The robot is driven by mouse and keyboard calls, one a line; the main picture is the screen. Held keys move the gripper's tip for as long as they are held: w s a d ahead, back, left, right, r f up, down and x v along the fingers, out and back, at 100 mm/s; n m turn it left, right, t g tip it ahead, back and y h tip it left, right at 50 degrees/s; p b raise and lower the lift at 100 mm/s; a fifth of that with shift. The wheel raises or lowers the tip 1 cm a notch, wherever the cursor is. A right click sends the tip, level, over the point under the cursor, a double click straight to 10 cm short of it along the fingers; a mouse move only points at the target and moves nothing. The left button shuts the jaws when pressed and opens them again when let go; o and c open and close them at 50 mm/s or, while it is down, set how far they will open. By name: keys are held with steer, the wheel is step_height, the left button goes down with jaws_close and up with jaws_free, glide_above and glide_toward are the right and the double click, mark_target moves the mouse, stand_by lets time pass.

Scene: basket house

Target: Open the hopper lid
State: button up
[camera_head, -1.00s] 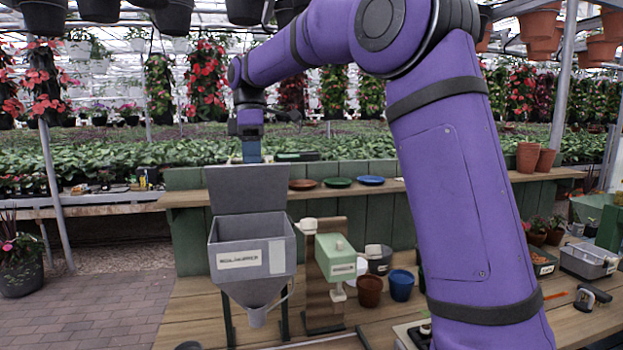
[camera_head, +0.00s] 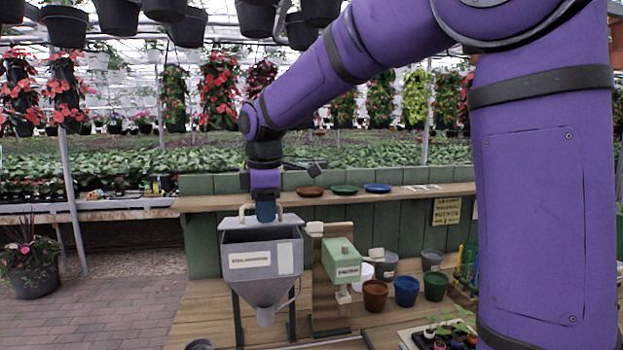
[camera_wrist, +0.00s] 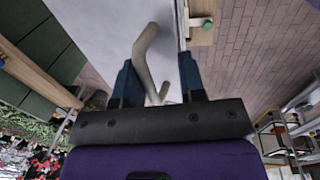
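The grey hopper (camera_head: 262,260) with a white label stands at the front of the wooden bench. Its upright lid panel no longer shows above the rim in the head view. A beige bar handle (camera_wrist: 146,45) stands out from a pale grey surface, which looks like the lid (camera_wrist: 100,22), in the wrist view. My gripper (camera_head: 265,219) is low at the hopper's top. Its two blue fingers (camera_wrist: 158,78) are spread apart, with the handle between them and gaps showing beside it.
A green dispenser (camera_head: 342,261) on a wooden post stands right beside the hopper. Brown (camera_head: 375,295), blue (camera_head: 406,291) and green (camera_head: 436,286) pots stand farther right. A shelf (camera_head: 350,199) with coloured saucers runs behind. Brick floor (camera_head: 100,310) is open on the left.

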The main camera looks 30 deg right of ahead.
steer(key=shift+s+a+f, duration=0.1)
steer(key=shift+s+f, duration=0.1)
steer(key=shift+f, duration=0.1)
step_height(320, 180, up, 11)
steer(key=s, duration=0.2)
steer(key=s+d+f+m+t, duration=0.1)
steer(key=s+m, duration=0.4)
steer(key=s, duration=0.6)
steer(key=shift+s+d+f+t, duration=0.3)
steer(key=shift+d+f, duration=0.25)
steer(key=shift+d, duration=0.5)
steer(key=w+a+r+n+g, duration=0.15)
steer(key=w+a+n, duration=0.35)
steer(key=w, duration=0.7)
steer(key=f, duration=0.3)
steer(key=w+f, duration=0.1)
steer(key=f, duration=0.3)
steer(key=w+f, duration=0.1)
steer(key=f, duration=0.2)
steer(key=shift+w+d+f, duration=0.15)
steer(key=shift+f, duration=0.05)
steer(key=shift+c, duration=0.5)
jaws_close()
